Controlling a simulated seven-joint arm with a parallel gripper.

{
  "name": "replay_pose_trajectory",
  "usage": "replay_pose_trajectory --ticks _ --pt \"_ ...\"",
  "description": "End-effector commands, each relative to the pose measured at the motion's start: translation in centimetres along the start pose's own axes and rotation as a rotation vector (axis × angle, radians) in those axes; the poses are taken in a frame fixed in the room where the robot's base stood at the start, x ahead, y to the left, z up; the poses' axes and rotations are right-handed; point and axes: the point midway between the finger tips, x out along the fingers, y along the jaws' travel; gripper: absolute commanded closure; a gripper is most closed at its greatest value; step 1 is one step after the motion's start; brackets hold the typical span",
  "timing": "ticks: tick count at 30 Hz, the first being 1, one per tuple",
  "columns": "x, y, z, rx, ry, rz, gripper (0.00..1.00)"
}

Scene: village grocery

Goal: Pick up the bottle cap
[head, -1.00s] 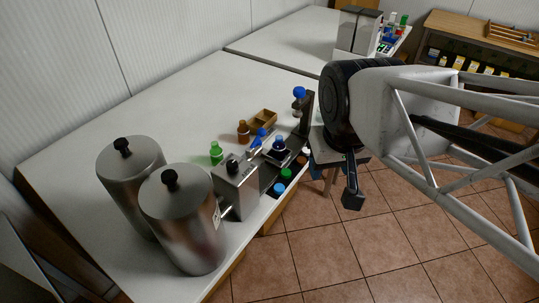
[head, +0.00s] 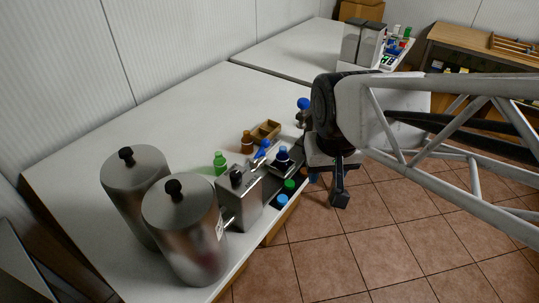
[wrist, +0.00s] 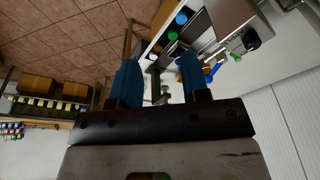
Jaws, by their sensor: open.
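Several round caps sit in dark bins along the machine's front, among them a blue cap (head: 282,200) and a green cap (head: 289,186). I cannot tell which one the task means. The blue cap (wrist: 181,18) and green cap (wrist: 172,36) also show at the top of the wrist view, beyond the fingertips. My gripper (head: 327,187) is to the right of the bins, off the table's edge. In the wrist view its two blue fingers (wrist: 158,80) are wide apart, with nothing held between them. My arm hides part of the machine.
Two steel canisters (head: 184,232) stand at left. A green bottle (head: 219,162), a brown bottle (head: 246,142) and a wooden box (head: 266,131) stand behind. The white table (head: 190,120) is clear farther back.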

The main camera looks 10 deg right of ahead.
Motion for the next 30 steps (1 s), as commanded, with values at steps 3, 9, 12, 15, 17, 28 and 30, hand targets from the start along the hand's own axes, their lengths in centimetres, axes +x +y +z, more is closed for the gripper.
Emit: replay_pose_trajectory --ticks 3,9,12,15,17,28,30 --pt "2.0 -0.5 -1.8 0.027 -0.026 0.000 0.58" --pt "5.7 -1.3 -4.8 0.081 -0.062 0.002 0.58" --pt "7.7 -1.7 -6.2 0.108 -0.081 0.004 0.58" --pt "9.8 -2.2 -7.3 0.134 -0.099 0.006 0.58" --pt "11.2 -2.5 -8.1 0.151 -0.109 0.008 0.58" --pt "19.8 -4.2 -11.2 0.248 -0.172 0.026 0.58" --pt "21.2 -4.5 -11.5 0.262 -0.181 0.029 0.58"
